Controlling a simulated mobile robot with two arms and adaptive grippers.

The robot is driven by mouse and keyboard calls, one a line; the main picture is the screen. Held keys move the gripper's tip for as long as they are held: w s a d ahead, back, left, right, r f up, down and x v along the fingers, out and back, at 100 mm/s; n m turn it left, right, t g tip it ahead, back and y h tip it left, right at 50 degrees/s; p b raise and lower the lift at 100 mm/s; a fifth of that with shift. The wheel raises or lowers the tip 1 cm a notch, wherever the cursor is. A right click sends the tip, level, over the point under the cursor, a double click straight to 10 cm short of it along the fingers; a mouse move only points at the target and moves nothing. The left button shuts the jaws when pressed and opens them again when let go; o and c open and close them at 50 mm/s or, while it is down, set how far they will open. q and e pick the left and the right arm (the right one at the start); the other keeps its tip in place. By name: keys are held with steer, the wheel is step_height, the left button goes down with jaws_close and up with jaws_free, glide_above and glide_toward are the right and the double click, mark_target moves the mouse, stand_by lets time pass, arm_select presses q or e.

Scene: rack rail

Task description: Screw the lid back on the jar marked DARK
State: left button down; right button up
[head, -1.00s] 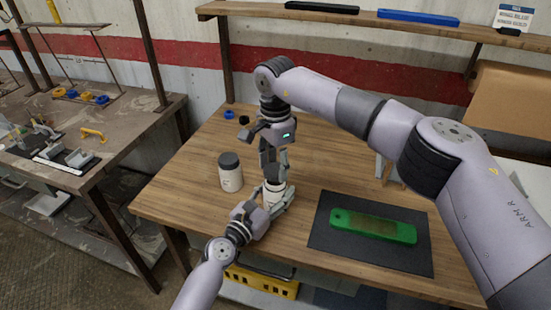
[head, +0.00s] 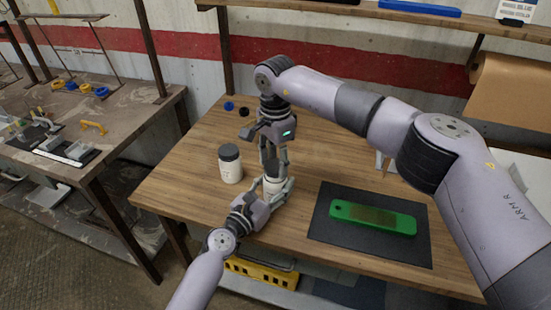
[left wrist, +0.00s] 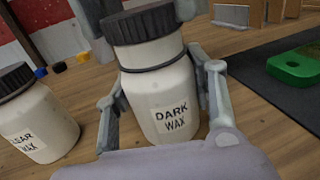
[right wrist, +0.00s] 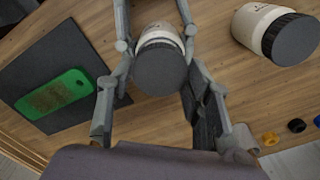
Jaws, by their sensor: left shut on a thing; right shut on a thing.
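The DARK jar (left wrist: 170,105) is white with a label reading DARK WAX and stands upright on the wooden bench. My left gripper (head: 276,190) is shut around its body, one finger on each side in the left wrist view. A black lid (left wrist: 142,22) is over the jar's mouth. A white band shows between the lid and the thin dark ring at the jar's neck. My right gripper (head: 272,165) comes from above and is shut on the lid, whose dark top fills the gap between its fingers in the right wrist view (right wrist: 160,68). The threads are hidden.
A second, lidded jar, partly read as CLEAR WAX (head: 230,163), stands close to the left. A green block (head: 374,218) lies on a dark mat (head: 325,238) at the right. Small blue and black rings (head: 244,111) lie at the back. The bench's front left is clear.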

steer(key=shift+f, duration=0.6)
stand_by(0.3)
